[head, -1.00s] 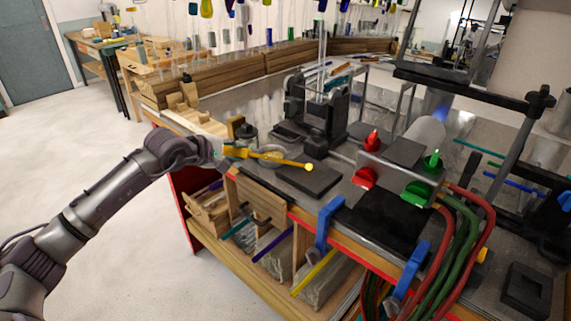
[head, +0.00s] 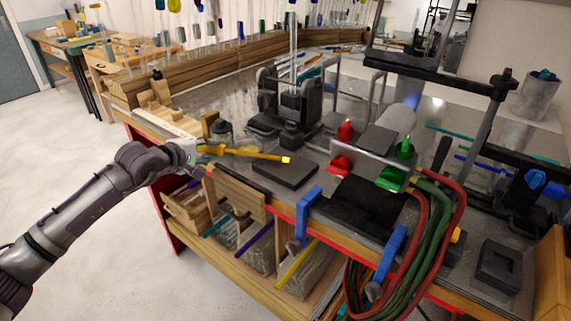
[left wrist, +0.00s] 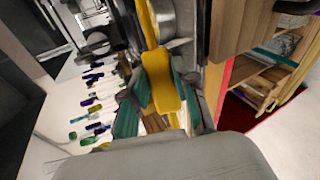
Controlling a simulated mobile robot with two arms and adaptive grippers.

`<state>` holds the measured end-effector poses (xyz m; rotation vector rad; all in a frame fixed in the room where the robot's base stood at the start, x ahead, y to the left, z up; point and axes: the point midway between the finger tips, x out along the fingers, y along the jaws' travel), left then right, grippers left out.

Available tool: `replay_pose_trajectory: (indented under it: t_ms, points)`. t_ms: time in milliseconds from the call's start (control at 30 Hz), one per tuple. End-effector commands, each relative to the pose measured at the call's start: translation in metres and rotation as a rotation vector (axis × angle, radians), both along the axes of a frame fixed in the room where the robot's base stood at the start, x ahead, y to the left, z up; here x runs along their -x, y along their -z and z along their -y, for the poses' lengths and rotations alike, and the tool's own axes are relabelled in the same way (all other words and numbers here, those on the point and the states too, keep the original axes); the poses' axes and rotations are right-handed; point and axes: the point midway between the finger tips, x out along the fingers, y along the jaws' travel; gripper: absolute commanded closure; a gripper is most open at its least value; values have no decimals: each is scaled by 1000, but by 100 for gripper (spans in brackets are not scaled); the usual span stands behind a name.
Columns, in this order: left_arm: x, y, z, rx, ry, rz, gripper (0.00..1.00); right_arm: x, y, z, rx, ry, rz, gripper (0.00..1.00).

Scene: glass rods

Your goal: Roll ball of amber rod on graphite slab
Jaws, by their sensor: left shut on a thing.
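The amber rod (head: 255,154) is a thin yellow-orange stick, nearly level, pointing right from my left gripper (head: 199,150). Its brighter yellow ball end (head: 287,159) shows at the far edge of the dark, flat graphite slab (head: 285,172). I cannot tell whether the ball touches the slab or hangs just above it. My left gripper is shut on the thick, handle-like near part of the rod. The left wrist view shows this yellow part (left wrist: 160,82) between the green-padded fingers. My right gripper is not in view.
A torch (head: 400,122) with a blue flame stands right of the slab, behind red (head: 340,165) and green (head: 393,180) knobs. Blue clamps (head: 308,212) grip the front edge. A dark stand (head: 290,100) is behind the slab. Hoses (head: 440,225) hang at the front right.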

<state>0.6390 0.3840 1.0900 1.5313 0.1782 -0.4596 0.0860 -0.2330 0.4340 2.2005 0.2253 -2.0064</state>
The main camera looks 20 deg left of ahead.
Motion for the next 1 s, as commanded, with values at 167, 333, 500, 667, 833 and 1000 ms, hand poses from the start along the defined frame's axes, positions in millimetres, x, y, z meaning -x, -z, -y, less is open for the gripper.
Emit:
replay_pose_trajectory:
  t_ms: [167,333,500,667,833,1000]
  points:
    - [-2,-6,0,17,-11,-98,100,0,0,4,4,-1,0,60]
    - [-1,-5,0,24,-14,-132,100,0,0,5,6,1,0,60]
    - [-1,-5,0,23,-13,-131,100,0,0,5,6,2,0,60]
    - [-1,-14,0,22,-13,-129,100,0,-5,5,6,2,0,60]
    - [-1,-40,0,23,-12,-128,100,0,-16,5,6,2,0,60]
    - [-1,-65,0,22,-13,-127,100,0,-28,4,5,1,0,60]
